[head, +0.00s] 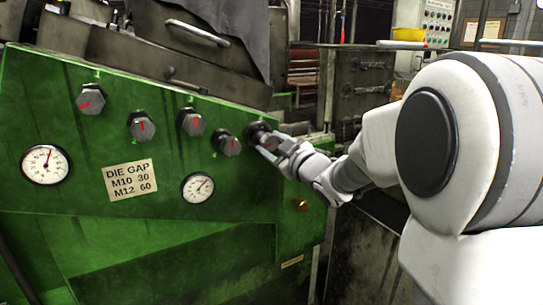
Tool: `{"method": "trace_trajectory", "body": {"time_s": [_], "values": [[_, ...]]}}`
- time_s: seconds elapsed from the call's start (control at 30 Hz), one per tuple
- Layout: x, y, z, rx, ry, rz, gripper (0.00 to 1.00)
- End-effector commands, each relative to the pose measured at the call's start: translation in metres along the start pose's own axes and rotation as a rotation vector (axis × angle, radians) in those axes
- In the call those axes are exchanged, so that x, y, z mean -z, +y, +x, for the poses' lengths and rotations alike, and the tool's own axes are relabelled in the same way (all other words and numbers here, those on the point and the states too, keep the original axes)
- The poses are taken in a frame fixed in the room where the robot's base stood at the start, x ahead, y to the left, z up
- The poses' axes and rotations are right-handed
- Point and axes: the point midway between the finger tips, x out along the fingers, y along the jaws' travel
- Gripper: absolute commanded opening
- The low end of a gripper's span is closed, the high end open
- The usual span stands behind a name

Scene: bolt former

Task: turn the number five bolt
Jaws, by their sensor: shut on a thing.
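Several grey hex bolts with red marks sit along the green machine panel (150,195). The rightmost, fifth from the left, is the number five bolt (258,129). My gripper (267,142) reaches it from the right and is shut on it. The fingers hide part of the bolt's face, so its red mark shows poorly. The other bolts are the first (90,99), the second (142,126), the third (192,122) and the fourth (229,144), which is close to the left of my gripper.
Below the bolts are a left dial gauge (45,165), a right dial gauge (198,188) and a DIE GAP label (131,180). A metal handle (197,33) juts out above. An amber lamp (302,204) sits low on the panel's right side. My arm fills the right side.

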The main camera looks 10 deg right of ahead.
Motion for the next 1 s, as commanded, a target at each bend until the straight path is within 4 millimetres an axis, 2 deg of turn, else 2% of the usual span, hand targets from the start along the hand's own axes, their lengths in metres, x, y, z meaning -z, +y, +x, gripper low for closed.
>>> {"method": "trace_trajectory", "body": {"time_s": [0.3,0.77,0.8,0.97,1.0], "values": [[-0.0001,0.0002,0.0001,0.000,0.001,-0.109,0.00],[0.0010,0.0010,0.0002,0.000,0.001,-0.123,0.00],[0.0010,0.0010,0.0002,0.000,0.001,-0.123,0.57],[0.0008,0.0008,0.0001,0.000,0.001,-0.123,0.85],[0.0008,0.0008,0.0001,0.000,0.001,-0.123,0.85]]}}
